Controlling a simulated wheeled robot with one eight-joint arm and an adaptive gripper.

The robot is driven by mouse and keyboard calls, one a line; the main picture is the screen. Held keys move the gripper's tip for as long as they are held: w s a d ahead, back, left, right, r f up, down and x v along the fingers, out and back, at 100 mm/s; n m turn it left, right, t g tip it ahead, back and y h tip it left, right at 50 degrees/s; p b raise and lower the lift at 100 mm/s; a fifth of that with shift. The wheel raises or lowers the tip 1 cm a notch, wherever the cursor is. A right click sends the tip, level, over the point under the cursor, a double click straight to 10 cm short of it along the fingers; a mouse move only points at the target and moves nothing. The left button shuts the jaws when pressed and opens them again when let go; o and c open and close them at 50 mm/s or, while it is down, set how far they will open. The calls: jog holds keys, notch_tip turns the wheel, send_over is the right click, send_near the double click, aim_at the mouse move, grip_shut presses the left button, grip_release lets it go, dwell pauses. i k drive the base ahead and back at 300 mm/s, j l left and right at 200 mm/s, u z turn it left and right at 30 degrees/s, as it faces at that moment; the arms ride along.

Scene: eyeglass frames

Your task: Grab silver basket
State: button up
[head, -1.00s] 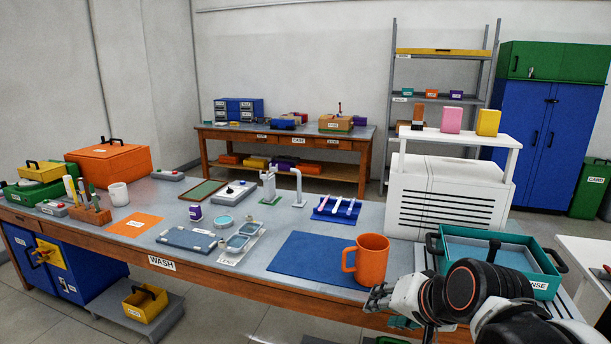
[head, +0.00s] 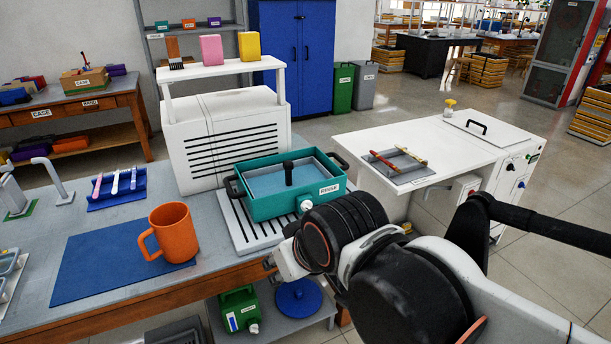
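I cannot clearly make out a silver basket. A flat silver-grey tray (head: 412,176) lies on the white worktop at the right, with a red and a yellowish slim piece on it; I cannot tell if it is the basket. My gripper (head: 271,263) is mostly hidden behind my own black and white arm links. Only a small part of it shows near the bench's front edge, below the teal basin. Its fingers cannot be judged, and nothing is seen held in it.
The teal rinse basin (head: 258,205) stands on a ribbed drainboard (head: 238,230). An orange mug (head: 174,234) sits on a blue mat (head: 88,262). A white ribbed cabinet (head: 225,135) is behind. The white worktop (head: 385,143) has a black-handled lid (head: 478,133). Floor separates it from the bench.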

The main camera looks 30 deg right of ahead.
aim_at(288, 165)
jog(key=i+z, duration=0.35)
jog(key=i+j+z, duration=0.1)
jog(key=i+z, duration=0.25)
jog(key=i+l+u, duration=0.15)
jog(key=l+u, duration=0.2)
jog(key=i+l+u, duration=0.1)
jog(key=l+u, duration=0.2)
jog(key=l, duration=0.3)
jog(key=l+u, duration=0.35)
jog(key=j+z, duration=0.5)
jog(key=i+j, duration=0.05)
